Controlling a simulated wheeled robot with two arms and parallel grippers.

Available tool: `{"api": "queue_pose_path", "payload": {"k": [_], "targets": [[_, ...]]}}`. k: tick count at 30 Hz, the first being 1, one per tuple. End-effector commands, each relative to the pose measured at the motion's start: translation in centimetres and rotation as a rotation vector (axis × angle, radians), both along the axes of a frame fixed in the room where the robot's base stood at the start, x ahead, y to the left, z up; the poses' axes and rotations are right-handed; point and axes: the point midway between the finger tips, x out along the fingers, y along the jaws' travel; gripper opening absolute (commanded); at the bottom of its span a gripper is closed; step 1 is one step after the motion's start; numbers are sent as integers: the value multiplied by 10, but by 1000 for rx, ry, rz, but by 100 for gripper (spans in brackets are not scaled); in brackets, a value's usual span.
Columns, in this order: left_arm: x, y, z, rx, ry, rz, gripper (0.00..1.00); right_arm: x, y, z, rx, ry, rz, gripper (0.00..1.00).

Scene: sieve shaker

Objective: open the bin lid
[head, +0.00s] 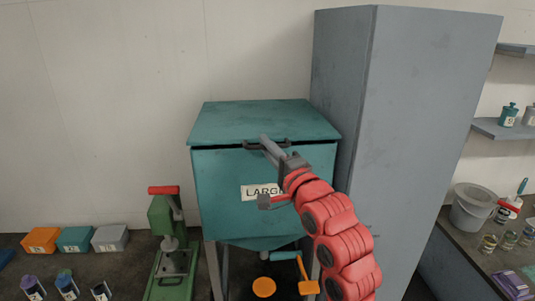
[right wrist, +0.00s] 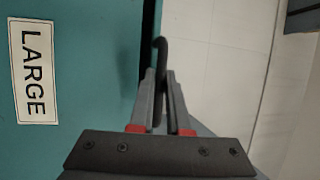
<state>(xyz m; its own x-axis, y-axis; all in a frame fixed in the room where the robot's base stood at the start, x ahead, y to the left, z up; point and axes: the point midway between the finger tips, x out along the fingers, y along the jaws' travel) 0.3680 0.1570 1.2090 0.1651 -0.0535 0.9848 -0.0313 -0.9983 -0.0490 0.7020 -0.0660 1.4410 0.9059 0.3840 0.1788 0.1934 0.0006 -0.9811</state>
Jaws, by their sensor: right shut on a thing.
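The teal bin (head: 225,205) with the "LARGE" label (head: 259,191) stands against the wall. Its lid (head: 250,120) lies over the top, with a thin dark gap under its front edge. A dark handle (head: 252,148) is on the lid's front edge; it also shows in the right wrist view (right wrist: 160,50). My right gripper (head: 268,146) reaches it from the front right and is shut on it, one finger on each side (right wrist: 160,78). Part of the handle is hidden by the fingers. My left gripper is not in view.
A tall grey cabinet (head: 420,120) stands close on the bin's right. A green press (head: 165,235) with a red handle stands on its left. Orange, teal and grey boxes (head: 75,239) are farther left. The wall above the lid is clear.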

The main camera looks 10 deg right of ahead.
Motion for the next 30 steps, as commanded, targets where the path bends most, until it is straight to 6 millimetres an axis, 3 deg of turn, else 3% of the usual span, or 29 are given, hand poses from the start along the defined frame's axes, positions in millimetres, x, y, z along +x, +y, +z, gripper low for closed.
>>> {"api": "queue_pose_path", "payload": {"k": [10, 18, 25, 30], "targets": [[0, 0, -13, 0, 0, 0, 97, 10, 0, 85, -1, -9, 1, 0], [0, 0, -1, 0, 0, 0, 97, 35, 0, 158, -3, -5, -2, 0], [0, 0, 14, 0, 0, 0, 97, 57, -1, 200, -3, -4, -4, 0], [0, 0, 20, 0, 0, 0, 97, 69, -1, 214, -2, 0, -3, 0]]}}
